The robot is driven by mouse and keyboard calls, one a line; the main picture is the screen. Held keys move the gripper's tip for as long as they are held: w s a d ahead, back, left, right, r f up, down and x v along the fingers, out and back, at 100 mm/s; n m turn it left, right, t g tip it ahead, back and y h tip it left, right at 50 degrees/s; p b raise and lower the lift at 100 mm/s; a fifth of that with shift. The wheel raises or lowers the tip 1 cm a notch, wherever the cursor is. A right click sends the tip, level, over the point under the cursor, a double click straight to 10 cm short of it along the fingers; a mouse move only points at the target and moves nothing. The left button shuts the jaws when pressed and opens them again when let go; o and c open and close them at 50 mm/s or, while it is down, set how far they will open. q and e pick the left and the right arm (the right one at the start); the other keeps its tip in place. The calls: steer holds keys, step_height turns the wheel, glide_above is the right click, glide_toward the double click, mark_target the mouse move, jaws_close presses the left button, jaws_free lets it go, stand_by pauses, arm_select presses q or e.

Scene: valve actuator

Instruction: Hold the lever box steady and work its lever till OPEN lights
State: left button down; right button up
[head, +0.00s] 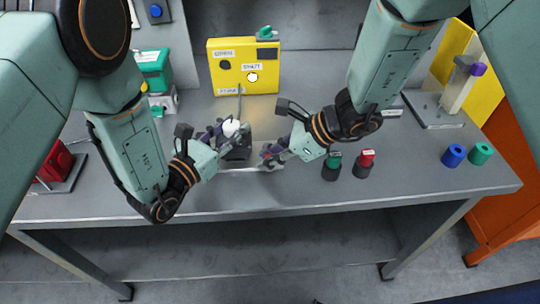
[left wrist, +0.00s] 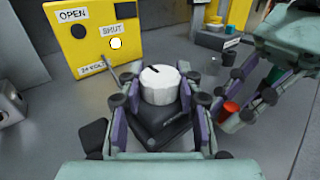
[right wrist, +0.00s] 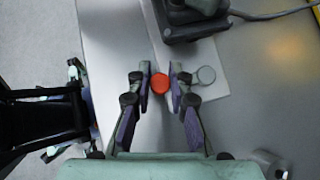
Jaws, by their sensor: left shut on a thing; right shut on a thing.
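The lever box (left wrist: 165,125) is a black block with a large white knob (left wrist: 158,86) on top, marked by a dark line. My left gripper (head: 232,131) has its fingers on both sides of the white knob and is shut on it. My right gripper (head: 267,159) is shut on a red round piece (right wrist: 160,84), beside the box over a pale plate (right wrist: 200,98). No separate lever arm shows clearly. The yellow panel (head: 216,82) stands behind. Its lamp by OPEN (left wrist: 92,44) is dark, and its lamp by SHUT (left wrist: 115,43) is white and lit.
A grey cable (right wrist: 285,12) leaves the box. A green-topped cylinder (head: 332,166) and a red-topped cylinder (head: 365,164) stand right of my right gripper.

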steer(key=shift+s, duration=0.15)
jaws_close()
steer(key=shift+g, duration=0.3)
steer(key=n, duration=0.1)
steer(key=d+n+g, duration=0.1)
steer(key=shift+w+d+n+g, duration=0.2)
steer(key=shift+d+n+g, duration=0.1)
steer(key=shift+n, duration=0.1)
steer(key=d+n+g, duration=0.1)
steer(key=n, duration=0.1)
steer(key=w+n+g, duration=0.1)
steer(key=shift+d+n+g, duration=0.35)
steer(key=shift+n+g, duration=0.05)
steer(key=n+g, duration=0.1)
steer(key=w+d+n+g+h, duration=0.1)
steer(key=n, duration=0.1)
steer(key=shift+d+f, duration=0.1)
steer(key=shift+d, duration=0.1)
steer(key=shift+w+d+n+g+h, duration=0.3)
steer(key=shift+w+n+g+h, duration=0.25)
steer(key=shift+n, duration=0.45)
steer(key=shift+w+d+n+g+h, duration=0.3)
steer(key=shift+n+g+h, duration=0.25)
steer(key=shift+n, duration=0.45)
steer(key=shift+g, duration=0.3)
steer(key=o, duration=0.8)
jaws_free()
steer(key=shift+o, duration=0.2)
